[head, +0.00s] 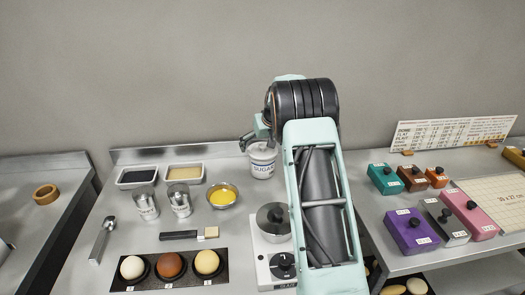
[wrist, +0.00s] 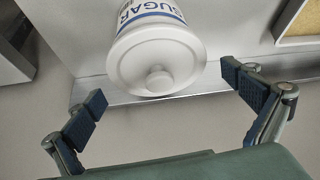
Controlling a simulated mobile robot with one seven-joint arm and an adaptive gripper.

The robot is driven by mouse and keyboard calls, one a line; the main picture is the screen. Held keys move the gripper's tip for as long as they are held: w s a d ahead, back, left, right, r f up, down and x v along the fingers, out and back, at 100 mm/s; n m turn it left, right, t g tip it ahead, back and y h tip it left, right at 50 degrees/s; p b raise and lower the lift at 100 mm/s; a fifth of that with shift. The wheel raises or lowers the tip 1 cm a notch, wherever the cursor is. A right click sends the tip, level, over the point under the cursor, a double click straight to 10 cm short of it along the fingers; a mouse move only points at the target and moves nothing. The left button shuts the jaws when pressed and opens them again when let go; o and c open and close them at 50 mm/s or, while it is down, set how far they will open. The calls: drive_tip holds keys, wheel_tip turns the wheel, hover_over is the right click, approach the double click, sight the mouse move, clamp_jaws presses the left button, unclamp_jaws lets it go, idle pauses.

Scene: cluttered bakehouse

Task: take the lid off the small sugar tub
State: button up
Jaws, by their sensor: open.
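The small sugar tub (head: 262,163) is white with a blue "SUGAR" label. It stands at the back of the metal bench, close to the wall. In the wrist view the tub (wrist: 176,16) is seen from above, with its white lid (wrist: 140,55) and round knob (wrist: 159,79) on it. My gripper (wrist: 165,95) is open, its two blue-padded fingers apart on either side of the lid in that picture, and nothing is between the pads. In the head view my gripper (head: 254,139) is just above the tub, partly hidden by my own arm.
Left of the tub are a bowl of yellow liquid (head: 222,195), two metal shakers (head: 179,200) and two trays (head: 184,174). A scale with a metal pot (head: 272,220) stands in front. Coloured boxes (head: 410,230) stand on the right bench. The wall is close behind.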

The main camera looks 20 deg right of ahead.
sight(262, 145)
drive_tip(key=c, duration=0.9)
drive_tip(key=shift+r, duration=0.5)
wheel_tip(262, 145, up, 2)
drive_tip(key=shift+r, duration=0.2)
drive_tip(key=shift+s+a+r+b, duration=0.35)
drive_tip(key=shift+s+a+r, duration=0.5)
drive_tip(key=shift+s+r, duration=1.3)
drive_tip(key=shift+s+a+r+b, duration=0.3)
drive_tip(key=shift+s+a+r, duration=0.55)
drive_tip(key=shift+s+r, duration=1.3)
drive_tip(key=shift+s+a+r+b, duration=0.35)
drive_tip(key=shift+s+a+r, duration=0.5)
drive_tip(key=shift+s+r, duration=1.3)
